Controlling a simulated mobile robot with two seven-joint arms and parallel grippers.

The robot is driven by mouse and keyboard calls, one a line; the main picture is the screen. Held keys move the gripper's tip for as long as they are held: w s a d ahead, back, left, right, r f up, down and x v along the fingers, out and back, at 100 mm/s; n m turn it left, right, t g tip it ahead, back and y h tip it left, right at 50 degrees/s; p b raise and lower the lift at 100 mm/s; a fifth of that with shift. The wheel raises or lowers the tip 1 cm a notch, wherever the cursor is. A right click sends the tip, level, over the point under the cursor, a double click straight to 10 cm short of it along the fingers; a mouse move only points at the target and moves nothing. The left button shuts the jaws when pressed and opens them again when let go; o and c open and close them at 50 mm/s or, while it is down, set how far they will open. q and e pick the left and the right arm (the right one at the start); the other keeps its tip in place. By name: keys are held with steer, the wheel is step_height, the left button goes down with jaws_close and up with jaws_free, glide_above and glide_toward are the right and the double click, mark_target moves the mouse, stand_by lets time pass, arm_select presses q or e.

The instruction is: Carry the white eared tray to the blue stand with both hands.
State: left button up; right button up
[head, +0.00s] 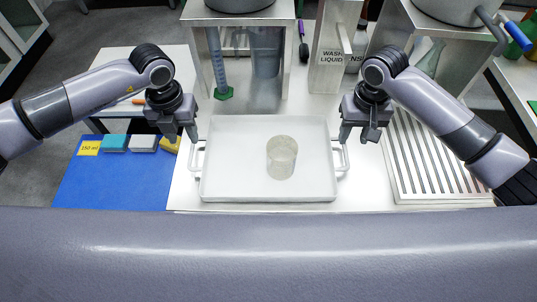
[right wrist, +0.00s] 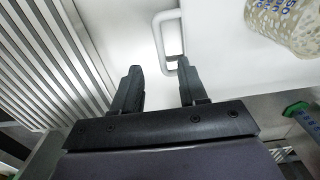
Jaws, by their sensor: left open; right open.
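The white eared tray (head: 225,185) lies flat on the white bench, with a clear beaker (head: 282,157) standing in it. My left gripper (head: 182,140) is open above the tray's left ear (head: 197,160). My right gripper (head: 358,138) is open above and slightly beyond the right ear (head: 345,158). In the right wrist view the ear (right wrist: 160,38) shows just past the open fingers (right wrist: 157,72), close to the right-hand finger; I cannot tell if they touch. The blue stand (head: 105,190) is left of the tray.
A slotted metal rack (head: 435,165) is right of the tray. Behind stand a metal shelf (head: 240,20) with a green-based cylinder (head: 222,92) and a wash liquid holder (head: 330,60).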

mark_target(191, 152)
arm_select(q)
step_height(191, 152, down, 7)
steer(key=shift+r, duration=0.2)
arm_select(e)
step_height(191, 152, down, 7)
steer(key=shift+r, duration=0.15)
arm_select(q)
jaws_close()
arm_select(e)
jaws_close()
steer(key=shift+r, duration=0.1)
